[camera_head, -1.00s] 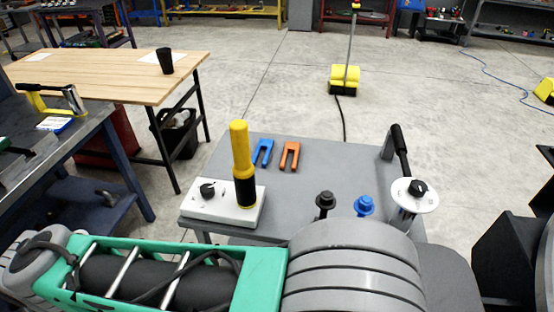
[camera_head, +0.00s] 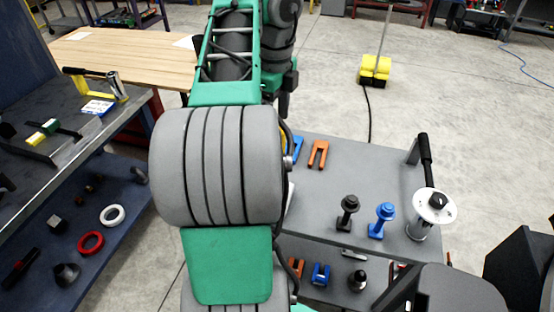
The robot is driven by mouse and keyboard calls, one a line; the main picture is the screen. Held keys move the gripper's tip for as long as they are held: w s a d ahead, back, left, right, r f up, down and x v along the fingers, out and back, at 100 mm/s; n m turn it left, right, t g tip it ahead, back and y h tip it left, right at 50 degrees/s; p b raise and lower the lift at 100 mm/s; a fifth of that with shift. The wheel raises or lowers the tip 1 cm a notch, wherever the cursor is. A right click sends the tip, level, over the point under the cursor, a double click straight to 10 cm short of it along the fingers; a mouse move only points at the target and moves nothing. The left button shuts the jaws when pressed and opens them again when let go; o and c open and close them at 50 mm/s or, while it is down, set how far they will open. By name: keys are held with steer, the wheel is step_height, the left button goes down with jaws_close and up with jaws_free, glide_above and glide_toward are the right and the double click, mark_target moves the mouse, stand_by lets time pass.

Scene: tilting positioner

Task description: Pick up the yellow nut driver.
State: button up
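The yellow nut driver is almost wholly hidden behind my arm; only a thin yellow sliver (camera_head: 284,141), which may be its handle, shows at the arm's right edge. It stood upright on the white block at the left of the grey table (camera_head: 345,165) in the earlier view. Of that block only a pale strip shows beside my arm. A dark, narrow part hangs at the far end of my arm, above the table's back left; it may be my gripper. I cannot make out its fingers or whether it is open.
An orange fork piece (camera_head: 318,155) and a partly hidden blue one (camera_head: 298,149) lie at the table's back. A black bolt (camera_head: 348,212), a blue bolt (camera_head: 382,220) and a white-topped post with a black lever (camera_head: 434,206) stand right. A blue-grey bench (camera_head: 60,150) is left.

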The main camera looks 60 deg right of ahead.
steer(key=f+b, duration=0.2)
steer(key=f, duration=0.1)
steer(key=f+b, duration=0.2)
steer(key=f, duration=0.1)
steer(key=shift+d+f+b, duration=0.2)
steer(key=shift+f+b, duration=0.15)
steer(key=shift+r, duration=0.1)
steer(key=shift+c, duration=0.4)
jaws_close()
steer(key=shift+r, duration=0.1)
